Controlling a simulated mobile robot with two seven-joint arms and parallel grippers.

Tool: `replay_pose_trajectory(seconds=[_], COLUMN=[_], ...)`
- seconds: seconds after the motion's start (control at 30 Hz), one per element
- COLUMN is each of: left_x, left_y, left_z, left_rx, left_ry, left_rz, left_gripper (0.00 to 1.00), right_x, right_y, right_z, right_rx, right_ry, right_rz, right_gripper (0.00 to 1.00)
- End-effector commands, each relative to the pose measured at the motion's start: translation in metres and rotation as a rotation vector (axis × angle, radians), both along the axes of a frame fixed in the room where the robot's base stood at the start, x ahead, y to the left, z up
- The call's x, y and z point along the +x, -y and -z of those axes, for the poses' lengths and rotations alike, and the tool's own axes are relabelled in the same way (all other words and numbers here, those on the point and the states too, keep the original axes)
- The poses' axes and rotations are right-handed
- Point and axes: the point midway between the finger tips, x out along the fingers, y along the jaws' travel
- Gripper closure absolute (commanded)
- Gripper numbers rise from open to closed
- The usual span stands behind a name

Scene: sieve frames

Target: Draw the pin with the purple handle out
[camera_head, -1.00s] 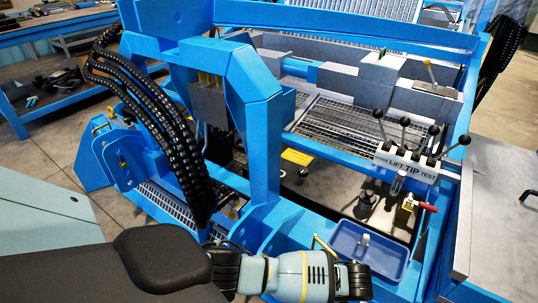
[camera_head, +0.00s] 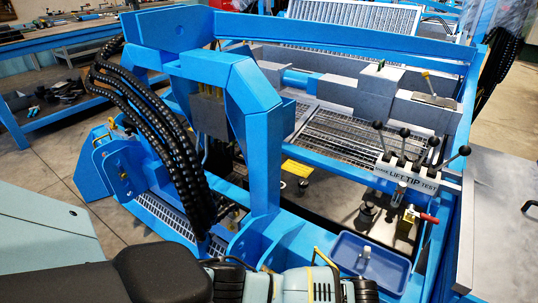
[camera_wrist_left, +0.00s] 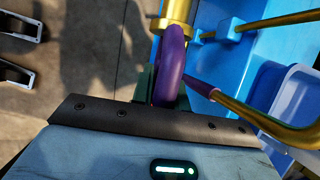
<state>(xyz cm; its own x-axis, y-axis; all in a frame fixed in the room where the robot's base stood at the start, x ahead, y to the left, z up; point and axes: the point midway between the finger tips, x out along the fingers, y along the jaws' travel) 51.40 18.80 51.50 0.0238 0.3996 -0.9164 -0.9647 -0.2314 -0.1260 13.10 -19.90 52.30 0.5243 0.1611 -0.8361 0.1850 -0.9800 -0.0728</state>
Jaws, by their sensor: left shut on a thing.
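In the left wrist view the purple handle (camera_wrist_left: 172,65), a rounded loop, stands between the dark fingers of my left gripper (camera_wrist_left: 165,100), which is shut on it. A thick gold cylinder (camera_wrist_left: 177,10) lies just beyond the handle, in line with it; how they join is hidden. A bent gold rod (camera_wrist_left: 245,108) with a purple tip reaches the handle's right side. In the head view my left arm crosses the bottom edge, and its gripper and the purple handle are not visible there. My right gripper is in neither current view.
A blue tray (camera_head: 345,262) with a small pale object lies on the frame beside my left arm. A blue upright (camera_head: 262,170) and black hoses (camera_head: 165,140) stand behind the arm. A lever panel (camera_head: 408,177) and red-handled valve (camera_head: 428,218) are at right.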

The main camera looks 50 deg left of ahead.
Motion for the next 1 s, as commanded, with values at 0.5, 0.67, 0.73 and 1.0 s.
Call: replay_pose_trajectory(seconds=[0.5, 0.67, 0.73, 1.0], left_x=[0.004, 0.004, 0.004, 0.004], left_y=[0.013, 0.013, 0.013, 0.014], left_z=[-0.001, -0.002, -0.002, -0.002], left_rx=[0.003, 0.004, 0.003, 0.003], left_ry=[0.001, 0.002, 0.003, 0.003], left_rz=[-0.001, 0.0, 0.0, 0.0], left_gripper=[1.0, 1.0, 1.0, 1.0], right_x=[-0.001, -0.001, -0.001, -0.001], right_y=[0.0, 0.0, 0.0, 0.0], right_z=[0.003, 0.003, 0.003, 0.003], right_rx=[0.0, 0.0, 0.0, 0.0], right_ry=[-0.002, -0.002, -0.002, -0.002], right_rz=[0.001, 0.001, 0.001, 0.001], right_gripper=[1.0, 1.0, 1.0, 1.0])
